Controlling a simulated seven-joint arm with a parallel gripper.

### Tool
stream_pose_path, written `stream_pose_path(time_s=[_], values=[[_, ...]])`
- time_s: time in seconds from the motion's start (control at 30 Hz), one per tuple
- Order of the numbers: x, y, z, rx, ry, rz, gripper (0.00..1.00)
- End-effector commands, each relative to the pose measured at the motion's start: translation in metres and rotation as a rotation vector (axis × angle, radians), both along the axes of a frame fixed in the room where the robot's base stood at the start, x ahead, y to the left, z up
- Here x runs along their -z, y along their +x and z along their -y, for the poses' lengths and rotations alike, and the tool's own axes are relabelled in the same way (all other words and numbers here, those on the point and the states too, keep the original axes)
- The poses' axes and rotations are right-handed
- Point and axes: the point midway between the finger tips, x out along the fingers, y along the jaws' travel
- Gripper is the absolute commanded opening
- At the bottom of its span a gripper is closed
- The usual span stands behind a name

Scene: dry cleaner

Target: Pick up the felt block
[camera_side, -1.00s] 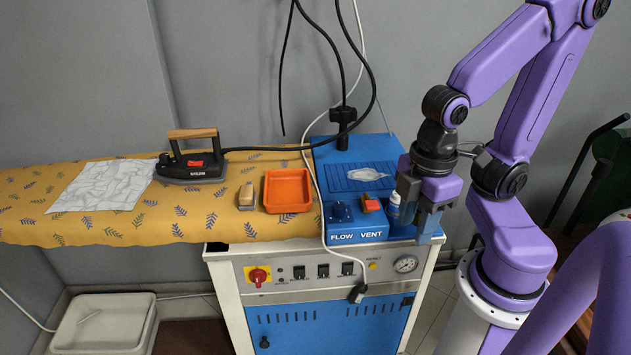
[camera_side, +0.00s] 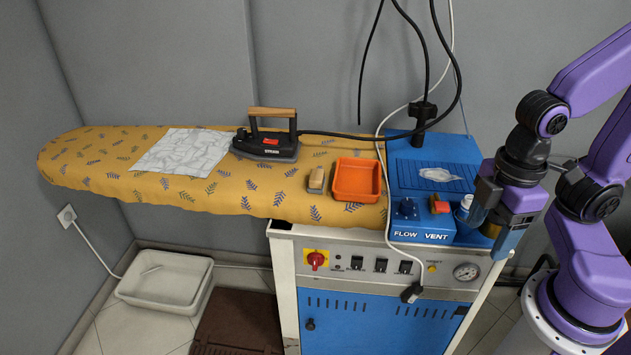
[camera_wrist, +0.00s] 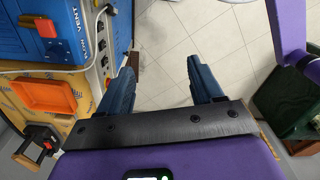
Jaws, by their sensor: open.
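The felt block (camera_side: 316,180) is a small block with a tan, wood-like top and a greyish side. In the side view it lies on the yellow patterned ironing board (camera_side: 225,200), just left of the orange tray (camera_side: 357,200) and apart from it. My gripper (camera_side: 502,238) is at the right end of the blue unit, pointing down, well to the right of the block. In the wrist view my gripper (camera_wrist: 160,86) is open and empty, with floor tiles between its fingers. I cannot make out the block in that view.
A white cloth (camera_side: 183,152) lies further left. A hose hangs beside the tray.

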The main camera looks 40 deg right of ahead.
Motion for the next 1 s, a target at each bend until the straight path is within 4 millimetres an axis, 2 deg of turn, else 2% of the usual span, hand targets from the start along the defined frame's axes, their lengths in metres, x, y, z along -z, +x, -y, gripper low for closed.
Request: stream_pose_path(time_s=[0.03,0.07,0.1,0.37,0.47,0.57,0.67,0.8,1.0], values=[[0.000,0.000,0.000,0.000,0.000,0.000,0.83],[0.000,0.000,0.000,0.000,0.000,0.000,0.93],[0.000,0.000,0.000,0.000,0.000,0.000,0.96],[0.000,0.001,0.000,0.001,0.000,0.000,0.96],[-0.003,0.008,-0.006,0.009,-0.001,0.000,0.96],[-0.010,0.027,-0.019,0.027,-0.001,0.001,0.96],[-0.019,0.057,-0.036,0.053,-0.005,0.000,0.96],[-0.031,0.106,-0.057,0.092,-0.010,-0.001,0.96],[-0.042,0.179,-0.076,0.145,-0.015,-0.004,0.96]])
